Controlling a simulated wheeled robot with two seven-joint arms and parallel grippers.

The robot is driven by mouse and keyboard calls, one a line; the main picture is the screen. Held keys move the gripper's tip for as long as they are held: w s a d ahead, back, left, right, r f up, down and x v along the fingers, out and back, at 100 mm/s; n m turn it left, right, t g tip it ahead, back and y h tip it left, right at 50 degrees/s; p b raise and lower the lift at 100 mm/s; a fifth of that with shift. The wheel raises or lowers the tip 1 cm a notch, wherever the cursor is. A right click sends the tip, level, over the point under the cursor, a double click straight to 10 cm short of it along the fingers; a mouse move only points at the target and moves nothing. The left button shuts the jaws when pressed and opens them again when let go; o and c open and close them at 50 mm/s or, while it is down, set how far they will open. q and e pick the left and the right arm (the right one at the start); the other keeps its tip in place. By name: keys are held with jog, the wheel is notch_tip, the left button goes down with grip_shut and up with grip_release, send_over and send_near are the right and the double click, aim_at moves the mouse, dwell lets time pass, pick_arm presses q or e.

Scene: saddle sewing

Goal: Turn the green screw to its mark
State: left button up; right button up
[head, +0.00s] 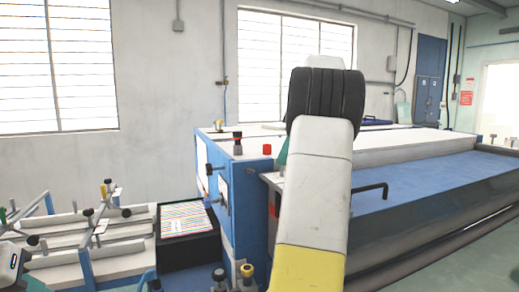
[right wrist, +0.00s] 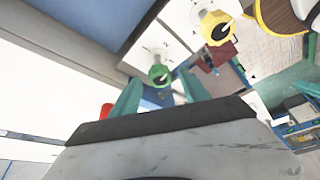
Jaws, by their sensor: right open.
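The green screw (right wrist: 158,75) shows in the right wrist view as a round green knob with a dark pointer on its face. It sits on a pale panel. My right gripper (right wrist: 160,90) is open, with one teal finger on each side of the screw in the picture; I cannot tell whether they touch it. In the head view my right arm hides most of this gripper, and only a bit of teal (head: 282,152) shows beside the arm. I cannot make out the green screw there. The mark for the screw is not clear.
A yellow knob (right wrist: 215,27) is on the same pale panel, up and right of the screw. A red button (head: 267,149) stands on the blue machine (head: 248,200). A black box with striped sheets (head: 187,219) and a rack of rails (head: 120,264) lie to the left.

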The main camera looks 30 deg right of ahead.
jog(key=v, duration=0.7)
jog(key=shift+r, duration=0.2)
jog(key=s+a+f+m+t, duration=0.1)
jog(key=s+a+f+m, duration=0.15)
jog(key=a, duration=0.75)
jog(key=s+a+f+m, duration=0.2)
jog(key=s+a+m, duration=0.1)
jog(key=a, duration=0.7)
jog(key=s+a+f+m+t+h, duration=0.1)
jog(key=s+a+f+m+t, duration=0.1)
jog(key=s+a+f, duration=0.9)
notch_tip(320, 180, down, 4)
jog(key=shift+s+a+r+m, duration=0.2)
jog(key=shift+s+a+m, duration=0.1)
jog(key=shift+a+m, duration=0.45)
jog(key=shift+o, duration=0.5)
jog(key=shift+d, duration=0.1)
